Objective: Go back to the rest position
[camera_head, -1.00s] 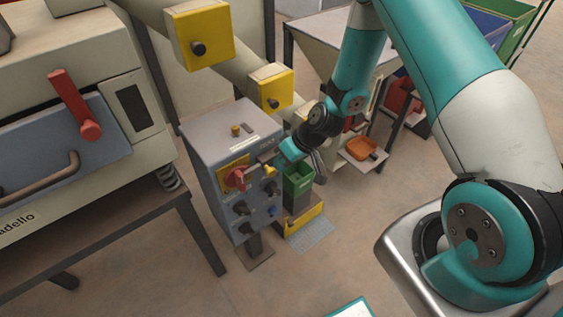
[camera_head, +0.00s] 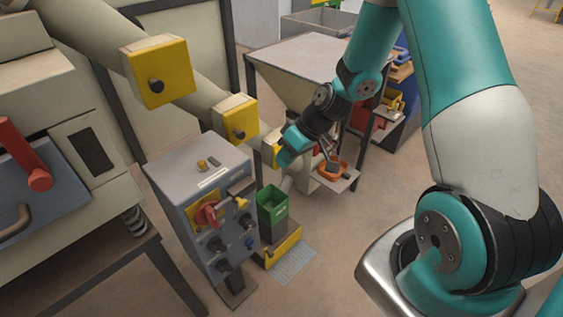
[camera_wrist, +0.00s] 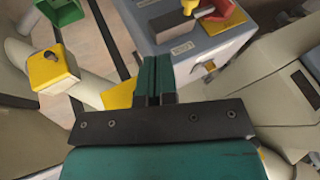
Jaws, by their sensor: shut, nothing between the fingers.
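My gripper shows in the wrist view (camera_wrist: 153,82), its two green fingers together and nothing between them. In the head view, my teal and black arm reaches down toward the upper right of the grey control box (camera_head: 205,185), but the fingertips are hard to make out. The box has a red rotary handle (camera_head: 206,214) on a yellow plate, and several dark knobs. In the wrist view, the box (camera_wrist: 190,45) and its red handle (camera_wrist: 215,10) lie beyond the fingers, apart from them.
A green bin (camera_head: 272,200) stands on a yellow base right of the control box. Yellow boxes (camera_head: 158,72) (camera_head: 237,118) sit along a thick pale tube. A hopper table (camera_head: 300,62) with an orange dish (camera_head: 333,170) is behind. Open floor (camera_head: 340,240) lies in front.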

